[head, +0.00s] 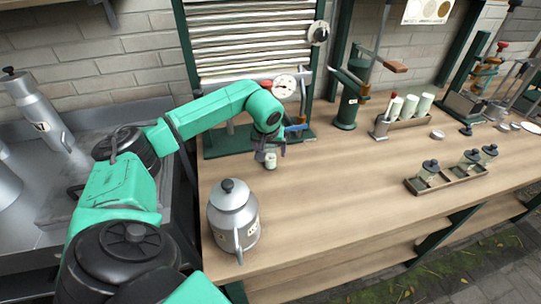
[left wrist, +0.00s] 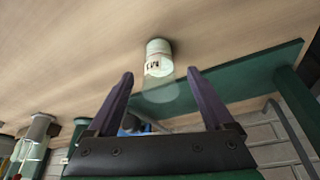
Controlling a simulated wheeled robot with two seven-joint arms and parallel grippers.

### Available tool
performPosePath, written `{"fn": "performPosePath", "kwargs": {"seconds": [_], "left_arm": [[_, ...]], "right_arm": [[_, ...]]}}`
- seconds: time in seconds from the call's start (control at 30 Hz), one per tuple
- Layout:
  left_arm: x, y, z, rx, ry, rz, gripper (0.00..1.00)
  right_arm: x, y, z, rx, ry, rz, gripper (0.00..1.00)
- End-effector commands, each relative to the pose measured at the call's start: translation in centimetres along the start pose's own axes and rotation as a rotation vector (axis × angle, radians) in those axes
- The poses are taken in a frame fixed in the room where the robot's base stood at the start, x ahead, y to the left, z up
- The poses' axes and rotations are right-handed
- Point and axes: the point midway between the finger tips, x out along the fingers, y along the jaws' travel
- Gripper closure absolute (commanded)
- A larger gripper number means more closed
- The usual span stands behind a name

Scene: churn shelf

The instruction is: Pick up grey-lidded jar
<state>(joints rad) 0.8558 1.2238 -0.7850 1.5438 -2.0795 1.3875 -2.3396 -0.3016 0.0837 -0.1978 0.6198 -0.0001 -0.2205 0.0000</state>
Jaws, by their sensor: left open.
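A small pale jar with a label (left wrist: 158,62) stands on the wooden bench. In the left wrist view it lies beyond my fingertips, in line with the gap between them. Its upper part looks translucent there, and I cannot make out its lid colour. In the head view the jar (head: 271,161) shows small, just below my left gripper (head: 270,149), which partly hides it. My left gripper, with purple fingers, is open and empty; it also shows in the left wrist view (left wrist: 160,75). My right gripper is in neither view.
A grey metal can (head: 234,213) stands at the bench's near left. A green press with a dial (head: 284,87) is behind the jar. A wooden tray (head: 452,183) holds several dark-topped jars at right. The bench middle (head: 345,190) is clear.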

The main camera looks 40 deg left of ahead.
Motion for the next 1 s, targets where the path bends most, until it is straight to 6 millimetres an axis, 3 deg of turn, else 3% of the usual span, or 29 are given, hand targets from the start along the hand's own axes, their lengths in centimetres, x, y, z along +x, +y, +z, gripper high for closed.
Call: {"fn": "performPosePath", "kwargs": {"seconds": [0.1, 0.27, 0.4, 0.5, 0.83, 1.0], "left_arm": [[1.0, 0.0, 0.0, 0.0, -0.001, 0.0, 0.14], [1.1, 0.0, 0.0, 0.0, 0.001, 0.001, 0.14], [1.0, 0.0, 0.0, 0.0, 0.0, 0.001, 0.68], [1.0, 0.0, 0.0, 0.0, 0.001, 0.001, 1.0], [0.6, 0.1, 0.1, 0.001, 0.003, 0.003, 1.0], [-1.5, 0.0, 1.3, 0.003, 0.005, 0.002, 1.0]], "right_arm": [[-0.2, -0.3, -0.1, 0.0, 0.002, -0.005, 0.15], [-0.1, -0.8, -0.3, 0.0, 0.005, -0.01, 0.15], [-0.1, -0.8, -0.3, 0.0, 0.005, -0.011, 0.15], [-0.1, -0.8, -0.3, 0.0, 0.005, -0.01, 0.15], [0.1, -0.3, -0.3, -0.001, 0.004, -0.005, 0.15], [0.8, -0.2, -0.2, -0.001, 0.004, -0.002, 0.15]]}}
